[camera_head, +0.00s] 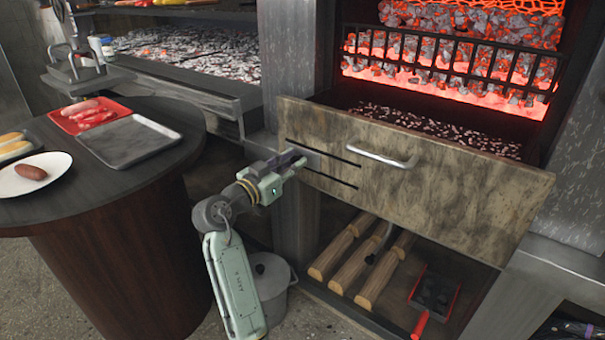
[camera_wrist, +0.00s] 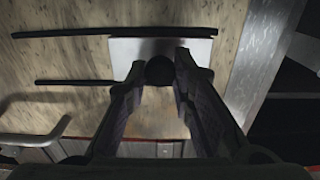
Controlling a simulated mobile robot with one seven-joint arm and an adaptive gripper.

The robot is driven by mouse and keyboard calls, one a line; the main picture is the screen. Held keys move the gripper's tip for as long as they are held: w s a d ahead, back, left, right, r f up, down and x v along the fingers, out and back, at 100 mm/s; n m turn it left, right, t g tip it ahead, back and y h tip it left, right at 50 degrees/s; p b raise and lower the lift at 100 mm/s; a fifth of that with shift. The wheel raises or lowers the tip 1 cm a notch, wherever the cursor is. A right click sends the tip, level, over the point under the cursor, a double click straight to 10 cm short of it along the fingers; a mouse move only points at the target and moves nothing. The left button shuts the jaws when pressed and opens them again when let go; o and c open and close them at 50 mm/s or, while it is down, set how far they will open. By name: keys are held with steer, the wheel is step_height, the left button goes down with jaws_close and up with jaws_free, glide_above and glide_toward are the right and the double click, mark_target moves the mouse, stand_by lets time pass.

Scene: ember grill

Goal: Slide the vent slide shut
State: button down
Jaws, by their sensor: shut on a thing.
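The vent slide (camera_wrist: 190,50) is a small pale metal plate with a dark round knob (camera_wrist: 160,70), on the speckled drawer front (camera_head: 430,185). In the head view the plate (camera_head: 309,153) is partly hidden by my gripper and sits toward the left end of two dark slots (camera_head: 335,180). In the wrist view the slots run left from the plate. My gripper (camera_head: 298,163) is at the drawer front's left side. Its fingers (camera_wrist: 160,78) are shut on the knob, one on each side.
A metal bar handle (camera_head: 382,157) juts from the drawer front, right of the slots. The drawer stands out below glowing coals (camera_head: 450,60). Logs (camera_head: 345,250) and a red-edged shovel (camera_head: 435,295) lie beneath. A round table (camera_head: 100,200) with trays stands left, and a grey pot (camera_head: 272,280) below my arm.

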steer(key=shift+w+a, duration=0.15)
steer(key=shift+a, duration=0.1)
steer(key=c, duration=1.4)
jaws_free()
steer(key=v, duration=1.2)
